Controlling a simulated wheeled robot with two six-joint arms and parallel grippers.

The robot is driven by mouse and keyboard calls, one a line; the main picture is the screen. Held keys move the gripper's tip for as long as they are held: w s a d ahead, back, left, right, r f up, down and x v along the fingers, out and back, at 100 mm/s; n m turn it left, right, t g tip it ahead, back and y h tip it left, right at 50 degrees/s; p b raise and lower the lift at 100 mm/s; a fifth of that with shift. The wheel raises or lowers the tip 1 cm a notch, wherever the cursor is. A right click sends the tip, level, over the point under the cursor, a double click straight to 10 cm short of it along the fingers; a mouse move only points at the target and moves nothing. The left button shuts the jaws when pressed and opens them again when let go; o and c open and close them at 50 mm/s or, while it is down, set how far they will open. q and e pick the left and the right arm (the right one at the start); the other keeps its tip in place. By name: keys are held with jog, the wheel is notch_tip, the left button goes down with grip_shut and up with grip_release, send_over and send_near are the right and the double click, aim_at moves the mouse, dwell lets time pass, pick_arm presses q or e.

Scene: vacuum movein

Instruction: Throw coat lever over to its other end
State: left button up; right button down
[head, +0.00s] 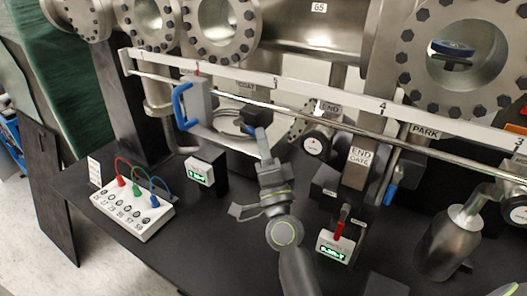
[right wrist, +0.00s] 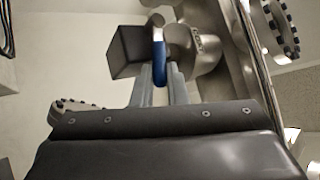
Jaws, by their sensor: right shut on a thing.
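The coat lever's blue handle (right wrist: 159,50) sticks out in front of a dark square block in the right wrist view. A metal round part beside it carries the label COAT (right wrist: 197,45). My right gripper (right wrist: 160,80) has its two grey fingers on either side of the blue handle and is shut on it. In the head view the right gripper (head: 262,143) reaches up from the bottom to the blue handle (head: 250,131), below the rail. The fingers hide part of the handle. My left gripper is not in view.
A numbered rail (head: 330,90) runs across above the gripper, with a blue-handled carriage (head: 183,106) at left. The END GATE post (head: 357,168) stands to the right. A box with coloured cables (head: 132,208) and a small green display (head: 200,171) stand on the dark bench at left.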

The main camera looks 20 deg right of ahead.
dwell(0.3)
jog(key=c, duration=1.4)
grip_release()
jog(key=shift+c, duration=0.2)
